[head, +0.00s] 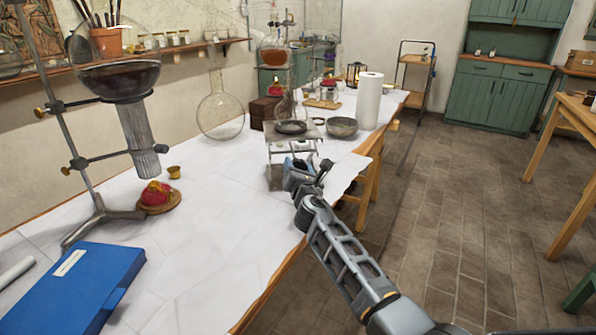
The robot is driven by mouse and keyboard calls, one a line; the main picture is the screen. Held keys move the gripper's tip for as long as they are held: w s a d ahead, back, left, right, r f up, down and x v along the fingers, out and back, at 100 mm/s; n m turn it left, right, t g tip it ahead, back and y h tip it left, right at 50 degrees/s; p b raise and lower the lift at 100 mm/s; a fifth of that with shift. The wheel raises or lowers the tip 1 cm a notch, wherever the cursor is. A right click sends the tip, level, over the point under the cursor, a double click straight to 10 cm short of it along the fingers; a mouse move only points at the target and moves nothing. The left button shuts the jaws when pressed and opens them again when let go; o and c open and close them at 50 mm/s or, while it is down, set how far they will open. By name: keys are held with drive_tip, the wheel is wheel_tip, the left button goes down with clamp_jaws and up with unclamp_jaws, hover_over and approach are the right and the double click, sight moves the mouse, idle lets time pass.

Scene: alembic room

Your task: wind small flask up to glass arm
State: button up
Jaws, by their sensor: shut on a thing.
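A lab jack (278,151) with a flat top and thin crossed legs stands near the table's right edge. A dark shallow dish (291,127) sits on its top. Clear glassware (287,106) shows just above the dish; I cannot make out the small flask's outline or any gap clearly. Higher up, a round flask with orange-brown liquid (275,57) hangs on a stand with glass tubing (284,22). My gripper (298,170) is at the jack's front right side, shut on what seems to be its knob, which the fingers hide.
A paper towel roll (370,100) and a grey bowl (342,127) stand behind the jack. A large empty round flask (220,116) is to its left. A blue case (78,289) lies at front left. The white tabletop between is mostly clear.

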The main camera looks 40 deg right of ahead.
drive_tip(key=m+b, duration=0.1)
drive_tip(key=m, duration=0.3)
drive_tip(key=shift+f+m+b, duration=0.2)
drive_tip(key=shift+m+b, duration=0.2)
drive_tip(key=m+b, duration=0.1)
drive_tip(key=m, duration=0.2)
drive_tip(key=shift+m+b, duration=0.3)
drive_tip(key=shift+b, duration=0.05)
drive_tip(key=m+b, duration=0.2)
drive_tip(key=m, duration=0.1)
drive_tip(key=shift+m, duration=0.3)
drive_tip(key=m+b, duration=0.2)
drive_tip(key=m, duration=0.1)
drive_tip(key=shift+m, duration=0.3)
drive_tip(key=m+b, duration=0.3)
drive_tip(key=m, duration=0.2)
drive_tip(key=shift+m+b, duration=1.55)
drive_tip(key=shift+m, duration=1.15)
drive_tip(key=shift+r, duration=0.1)
drive_tip(key=o, duration=1)
